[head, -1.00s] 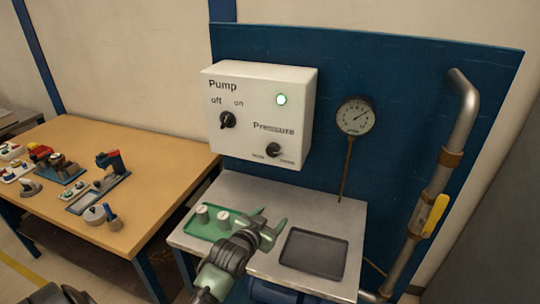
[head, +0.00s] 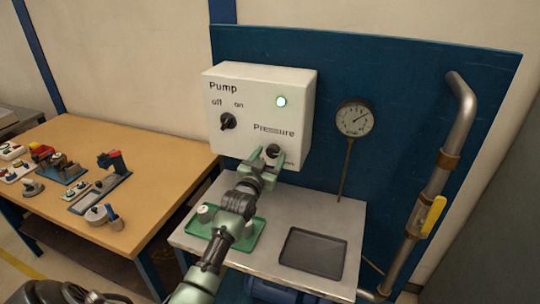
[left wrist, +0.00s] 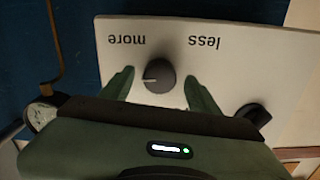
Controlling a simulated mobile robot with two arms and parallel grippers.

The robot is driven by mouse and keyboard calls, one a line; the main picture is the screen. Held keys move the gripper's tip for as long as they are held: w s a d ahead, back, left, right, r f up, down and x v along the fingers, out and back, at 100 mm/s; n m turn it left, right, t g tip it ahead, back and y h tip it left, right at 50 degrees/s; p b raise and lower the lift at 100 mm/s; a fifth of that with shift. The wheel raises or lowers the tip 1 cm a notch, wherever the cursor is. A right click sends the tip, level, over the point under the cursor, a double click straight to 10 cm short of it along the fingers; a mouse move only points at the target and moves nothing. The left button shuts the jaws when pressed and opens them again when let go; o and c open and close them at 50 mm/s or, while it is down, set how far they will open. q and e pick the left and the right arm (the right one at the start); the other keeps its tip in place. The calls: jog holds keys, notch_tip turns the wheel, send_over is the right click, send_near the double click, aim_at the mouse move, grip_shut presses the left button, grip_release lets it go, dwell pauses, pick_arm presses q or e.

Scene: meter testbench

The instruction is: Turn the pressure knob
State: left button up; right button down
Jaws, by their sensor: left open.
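The pressure knob (head: 273,151) is a dark round knob at the lower right of the white pump box (head: 237,141). In the left wrist view the knob (left wrist: 159,76) sits between the two green fingers, with the words "more" and "less" upside down beyond it. My left gripper (head: 267,156) is open, one finger on each side of the knob, with a gap visible on both sides in the wrist view. The pump switch (head: 228,121) is a black knob at the box's left. A green lamp (head: 281,100) is lit. My right gripper does not show.
A round gauge (head: 355,117) on a thin stem stands right of the box. Below are a metal bench (head: 345,215) with a green tray (head: 247,243) and a dark tray (head: 313,252). A pipe with a yellow handle (head: 433,215) is at right. A wooden table is at left.

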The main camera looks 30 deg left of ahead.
pick_arm(q)
jog(key=shift+w, duration=0.1)
grip_shut()
jog(key=shift+m, duration=0.7)
grip_release()
jog(key=b+v, duration=0.1)
jog(key=v, duration=0.6)
jog(key=shift+s, duration=0.4)
jog(key=shift+d, duration=0.1)
